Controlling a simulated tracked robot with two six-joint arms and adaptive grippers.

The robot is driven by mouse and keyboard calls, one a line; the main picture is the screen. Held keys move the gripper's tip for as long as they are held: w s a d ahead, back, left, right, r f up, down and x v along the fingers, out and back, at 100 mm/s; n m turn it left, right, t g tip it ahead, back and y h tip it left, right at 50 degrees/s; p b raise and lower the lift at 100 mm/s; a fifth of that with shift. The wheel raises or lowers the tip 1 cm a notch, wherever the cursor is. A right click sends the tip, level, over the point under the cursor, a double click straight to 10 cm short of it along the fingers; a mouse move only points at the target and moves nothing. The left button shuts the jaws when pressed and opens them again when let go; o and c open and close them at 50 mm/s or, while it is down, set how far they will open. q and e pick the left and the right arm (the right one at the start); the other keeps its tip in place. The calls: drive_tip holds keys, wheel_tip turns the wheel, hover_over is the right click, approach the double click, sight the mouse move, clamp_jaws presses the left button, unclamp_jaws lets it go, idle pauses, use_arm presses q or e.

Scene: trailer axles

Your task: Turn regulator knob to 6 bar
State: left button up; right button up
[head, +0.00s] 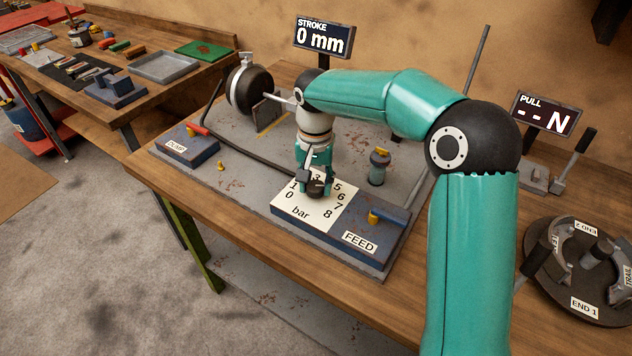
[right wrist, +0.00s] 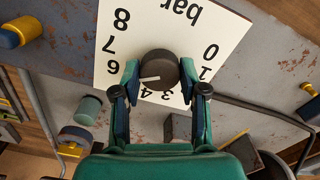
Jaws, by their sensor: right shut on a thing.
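The regulator knob (right wrist: 158,70) is dark and round, on a white dial plate marked 0 to 8 bar (right wrist: 180,30). In the right wrist view its white pointer line points left, roughly towards the 5 and 6 side; the exact reading is unclear. My right gripper (right wrist: 160,90) is shut on the knob, with a finger at each side. In the head view my right gripper (head: 316,186) comes down on the knob from above and hides most of it. The dial plate (head: 300,210) shows around it, with some numbers covered. My left gripper is not in view.
A blue FEED block with a yellow lever (head: 375,216) stands right of the dial, a blue CLAMP block (head: 187,146) to the left. A STROKE display (head: 322,38) reads 0 mm. A PULL display (head: 545,114) shows dashes. A round END 1 fixture (head: 580,270) sits far right.

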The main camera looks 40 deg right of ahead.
sight(316, 185)
drive_tip(key=shift+w+r, duration=0.1)
drive_tip(key=shift+r, duration=0.05)
drive_tip(key=o, duration=1.1)
drive_tip(key=shift+o, duration=0.2)
wheel_tip(316, 185, up, 12)
drive_tip(key=shift+f, duration=0.2)
